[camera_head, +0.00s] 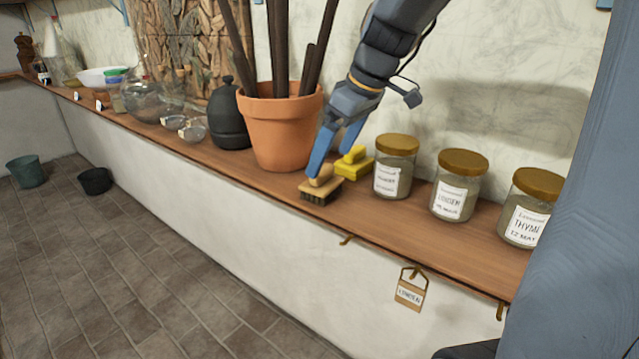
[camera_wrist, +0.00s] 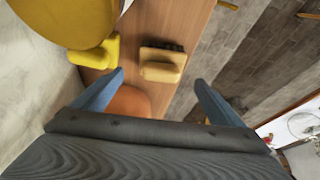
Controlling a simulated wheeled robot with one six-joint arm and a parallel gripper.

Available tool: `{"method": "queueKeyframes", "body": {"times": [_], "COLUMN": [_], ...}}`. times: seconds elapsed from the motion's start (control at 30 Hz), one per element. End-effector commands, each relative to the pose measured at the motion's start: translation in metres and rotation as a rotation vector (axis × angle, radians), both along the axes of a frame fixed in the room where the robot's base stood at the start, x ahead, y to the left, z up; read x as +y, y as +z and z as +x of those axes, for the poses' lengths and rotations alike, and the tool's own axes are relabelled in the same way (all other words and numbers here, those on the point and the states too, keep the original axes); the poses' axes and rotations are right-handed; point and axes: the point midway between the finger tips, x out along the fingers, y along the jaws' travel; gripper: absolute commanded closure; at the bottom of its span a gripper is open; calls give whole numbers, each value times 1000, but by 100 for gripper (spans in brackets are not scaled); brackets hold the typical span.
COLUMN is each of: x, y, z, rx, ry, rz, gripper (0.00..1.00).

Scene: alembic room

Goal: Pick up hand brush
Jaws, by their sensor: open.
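A hand brush (camera_head: 321,186) with a tan wooden back and dark bristles lies near the front edge of the wooden shelf, bristles down. It also shows in the wrist view (camera_wrist: 162,67), between and just beyond my fingertips. My gripper (camera_head: 335,158) has blue fingers and is open and empty. In the head view, one fingertip is close to the tan back and overlaps it; I cannot tell whether they touch. A yellow brush-shaped object (camera_head: 354,161) lies just behind the brush, to the right; it shows left of it in the wrist view (camera_wrist: 97,52).
A terracotta pot (camera_head: 278,130) holding dark sticks stands close on the left. Several labelled jars with golden lids (camera_head: 396,168) stand on the right. A black bottle (camera_head: 229,118) is beyond the pot. The shelf (camera_head: 375,225) is narrow, with a wall behind and the floor below.

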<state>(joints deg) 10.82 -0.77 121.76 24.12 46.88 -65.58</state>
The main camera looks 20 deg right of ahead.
Motion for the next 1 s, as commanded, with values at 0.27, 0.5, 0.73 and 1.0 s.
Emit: {"method": "queueKeyframes", "body": {"times": [0.27, 0.5, 0.73, 1.0], "x": [10, 16, 17, 16], "y": [-26, -54, -61, -61], "z": [7, 17, 20, 20], "rx": [5, 5, 1, 2], "ry": [6, 3, 1, 0], "rz": [0, 0, -2, -1], "gripper": [9, 9, 9, 34]}}
